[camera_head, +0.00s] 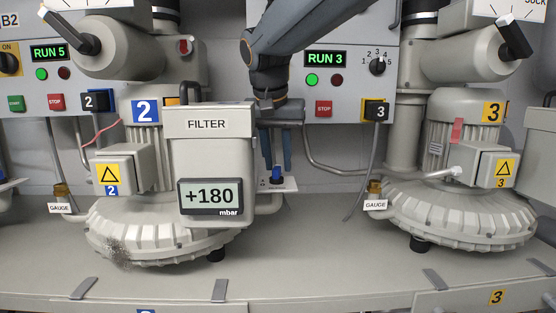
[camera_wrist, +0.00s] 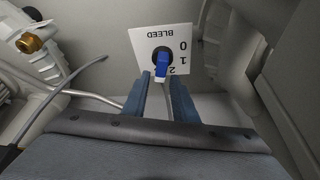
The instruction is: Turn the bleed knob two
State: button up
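The bleed knob is a blue lever-like knob (camera_wrist: 161,64) on a white plate (camera_wrist: 146,38) marked BLEED, 0, 1 and 2, upside down in the wrist view. Its lever points down the picture, near the 2 side; its exact setting is hard to tell. In the head view the blue knob (camera_head: 277,175) sits right of the filter box of blower 2. My gripper (camera_wrist: 160,84) is open, with a blue-grey finger on each side of the knob's near end; gaps seem to remain. In the head view my gripper (camera_head: 277,165) points down just above the knob.
The filter box (camera_head: 207,150) reads +180 mbar and stands close left of my gripper. Blower 2 (camera_head: 125,235) is at left, blower 3 (camera_head: 455,215) at right. The RUN 3 panel (camera_head: 345,60) is behind my arm. A cable (camera_wrist: 50,105) and pipe (camera_wrist: 80,95) run left in the wrist view.

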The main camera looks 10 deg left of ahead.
aim_at(276, 169)
jog(key=shift+o, duration=0.3)
jog(key=shift+b+v, duration=1.45)
jog(key=shift+v, duration=2.45)
jog(key=shift+o, duration=0.2)
jog(key=o, duration=0.3)
jog(key=shift+o, duration=1)
jog(key=shift+f, duration=0.15)
jog(key=n, duration=0.1)
jog(key=d+n+g+b, duration=0.1)
jog(key=n, duration=0.1)
jog(key=f+n+b, duration=0.1)
jog(key=shift+w+d+n+g+y, duration=0.25)
jog(key=shift+w+n+g+y, duration=0.05)
jog(key=shift+w+y, duration=0.1)
jog(key=shift+w+a+f+n+g+y+b, duration=0.2)
jog(key=shift+f+n+g+y, duration=0.6)
jog(key=shift+n, duration=1.4)
jog(key=shift+w+a+f+n+g+y+b, duration=0.15)
jog(key=shift+f+n+y+b, duration=0.25)
jog(key=shift+f+n, duration=1.35)
jog(key=shift+w+f+n+g+y+b, duration=0.15)
jog(key=shift+f+n+g+y, duration=0.4)
jog(key=shift+n, duration=2.1)
